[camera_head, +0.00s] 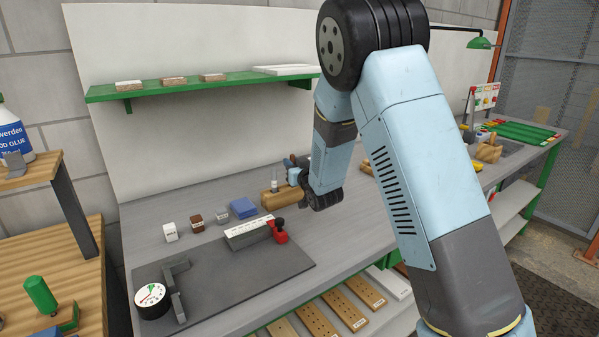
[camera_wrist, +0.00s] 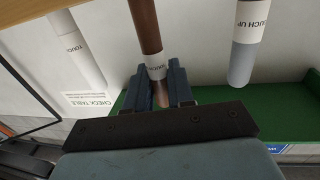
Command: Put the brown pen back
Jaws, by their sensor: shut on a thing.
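In the wrist view, my gripper (camera_wrist: 160,82) is shut on the brown pen (camera_wrist: 146,28), with a finger on each side near its white label. The pen's far end runs out of the top of the view, so I cannot tell whether it sits in a holder. A white pen (camera_wrist: 78,50) is to its left and a grey pen (camera_wrist: 246,55) to its right, both apart from the fingers. In the head view, my gripper (camera_head: 294,172) is beside a wooden block (camera_head: 284,198) with a light pen (camera_head: 274,183) upright at it. The brown pen cannot be made out there.
A dark mat (camera_head: 225,290) holds a dial gauge (camera_head: 152,299). A green shelf (camera_head: 205,85) hangs above.

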